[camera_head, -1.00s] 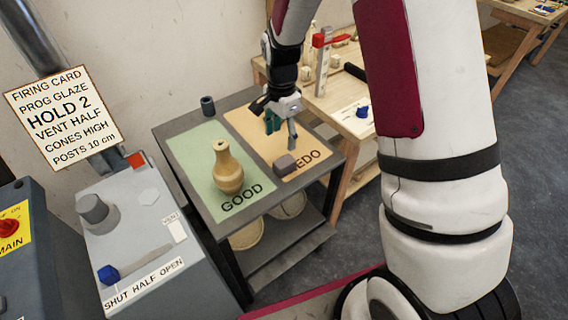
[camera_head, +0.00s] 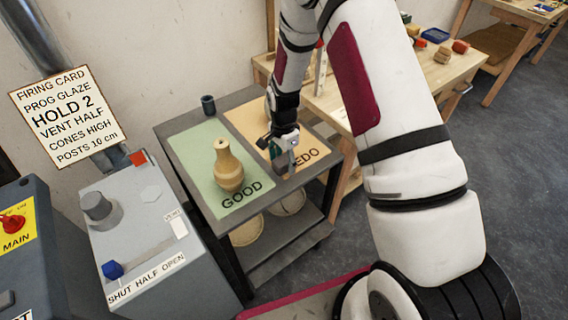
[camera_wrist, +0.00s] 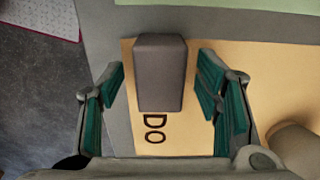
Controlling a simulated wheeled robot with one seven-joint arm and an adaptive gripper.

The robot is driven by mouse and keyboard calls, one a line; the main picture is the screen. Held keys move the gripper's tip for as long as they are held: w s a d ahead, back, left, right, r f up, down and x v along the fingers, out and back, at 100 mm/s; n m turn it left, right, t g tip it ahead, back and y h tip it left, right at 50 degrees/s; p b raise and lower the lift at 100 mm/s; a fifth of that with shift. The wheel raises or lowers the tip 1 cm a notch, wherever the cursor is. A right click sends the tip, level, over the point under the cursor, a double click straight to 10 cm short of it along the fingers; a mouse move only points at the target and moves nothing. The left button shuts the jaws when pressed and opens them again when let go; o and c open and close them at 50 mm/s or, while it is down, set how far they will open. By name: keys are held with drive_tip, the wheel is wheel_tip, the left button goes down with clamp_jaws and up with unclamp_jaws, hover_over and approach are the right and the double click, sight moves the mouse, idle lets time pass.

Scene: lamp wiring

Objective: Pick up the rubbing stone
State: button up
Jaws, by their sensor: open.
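The rubbing stone (camera_wrist: 160,75) is a dark grey-brown block lying on the tan REDO area (camera_wrist: 190,145). In the wrist view it stands between the two teal-padded fingers of my gripper (camera_wrist: 161,95), with a gap on each side. The fingers are open and hold nothing. In the head view my gripper (camera_head: 283,163) is low over the tan area (camera_head: 247,117), and it mostly hides the stone.
A tan vase (camera_head: 228,168) stands on the green GOOD area (camera_head: 197,146) to the left. A small dark cup (camera_head: 208,104) is at the table's back edge. A workbench (camera_head: 440,75) with several items is behind. In the wrist view a rounded tan object (camera_wrist: 298,150) is at lower right.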

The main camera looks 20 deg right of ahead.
sight(283, 158)
drive_tip(key=shift+f, duration=0.2)
clamp_jaws()
drive_tip(key=shift+r, duration=0.15)
drive_tip(key=shift+w+r, duration=0.1)
drive_tip(key=shift+r, duration=0.45)
wheel_tip(283, 158, up, 2)
drive_tip(key=shift+r+b, duration=0.1)
drive_tip(key=shift+b, duration=0.25)
drive_tip(key=s+r, duration=0.1)
drive_tip(key=s, duration=1.5)
drive_tip(key=shift+r, duration=0.2)
drive_tip(key=shift+s, duration=0.1)
